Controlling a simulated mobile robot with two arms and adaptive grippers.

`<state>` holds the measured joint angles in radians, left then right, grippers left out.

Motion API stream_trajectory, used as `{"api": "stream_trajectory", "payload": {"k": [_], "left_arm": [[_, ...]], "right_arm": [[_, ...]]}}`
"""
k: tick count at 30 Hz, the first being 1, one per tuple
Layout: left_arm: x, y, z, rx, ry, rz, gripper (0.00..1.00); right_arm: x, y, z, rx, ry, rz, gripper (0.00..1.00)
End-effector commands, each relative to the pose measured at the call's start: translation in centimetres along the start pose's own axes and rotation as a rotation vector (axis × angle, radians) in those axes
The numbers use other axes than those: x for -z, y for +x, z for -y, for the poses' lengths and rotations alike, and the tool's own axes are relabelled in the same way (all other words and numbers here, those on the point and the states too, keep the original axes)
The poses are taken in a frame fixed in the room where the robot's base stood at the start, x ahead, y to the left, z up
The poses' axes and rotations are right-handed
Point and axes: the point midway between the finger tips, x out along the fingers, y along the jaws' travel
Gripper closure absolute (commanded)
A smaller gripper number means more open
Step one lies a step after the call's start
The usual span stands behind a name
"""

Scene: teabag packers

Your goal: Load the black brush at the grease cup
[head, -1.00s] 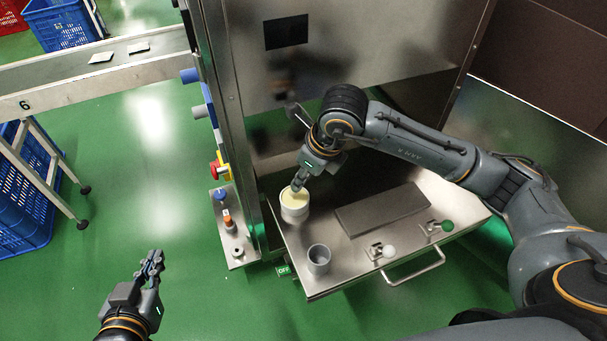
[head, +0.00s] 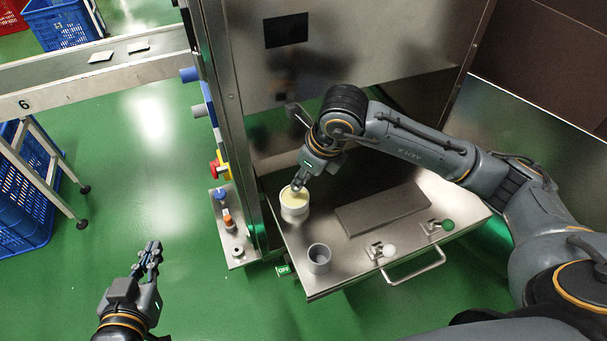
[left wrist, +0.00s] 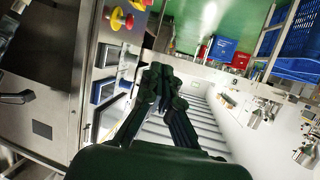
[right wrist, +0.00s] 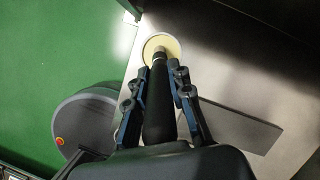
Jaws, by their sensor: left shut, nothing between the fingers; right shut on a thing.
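The grease cup (head: 294,208) is a white cup with pale yellow grease, at the left back of the steel shelf in the head view. It also shows at the top of the right wrist view (right wrist: 172,42). My right gripper (head: 299,184) is shut on the black brush (right wrist: 159,105), whose dark handle runs between the fingers. The brush end points into the cup's opening, over or in the grease; its exact depth is hidden. My left gripper (head: 153,250) is shut and empty above the green floor, left of the machine. Its closed fingers show in the left wrist view (left wrist: 160,80).
An empty grey cup (head: 319,259) stands at the shelf's front left. A dark flat plate (head: 382,208) lies behind levers with a white knob (head: 389,251) and a green knob (head: 447,225). A button panel (head: 233,240) stands left of the shelf. A conveyor (head: 90,78) is further left.

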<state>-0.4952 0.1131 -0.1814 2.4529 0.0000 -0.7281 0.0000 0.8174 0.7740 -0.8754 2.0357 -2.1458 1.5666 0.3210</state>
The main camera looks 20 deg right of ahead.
Motion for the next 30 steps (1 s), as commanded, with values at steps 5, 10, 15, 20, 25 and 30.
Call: {"api": "stream_trajectory", "payload": {"k": [5, 10, 15, 20, 25, 30], "left_arm": [[0.22, 0.05, -0.04, -0.001, 0.0, -0.011, 1.0], [0.46, 0.07, -0.07, -0.002, 0.0, -0.026, 1.0], [0.51, 0.07, -0.11, -0.002, -0.001, -0.031, 1.0], [0.56, 0.06, -0.16, -0.003, -0.001, -0.037, 1.0], [0.78, 0.06, -0.2, -0.004, -0.002, -0.051, 1.0], [0.88, 0.07, -0.23, -0.005, -0.002, -0.058, 1.0]], "right_arm": [[0.03, 0.06, 0.01, 0.0, 0.0, 0.0, 1.0], [0.04, 0.11, 0.01, 0.0, 0.0, 0.0, 1.0], [0.06, 0.16, 0.0, 0.0, 0.0, 0.0, 1.0], [0.08, 0.2, 0.0, 0.0, 0.0, 0.0, 1.0], [0.09, 0.25, 0.0, 0.0, 0.0, 0.0, 1.0], [0.11, 0.3, 0.0, 0.0, 0.0, 0.0, 1.0]]}}
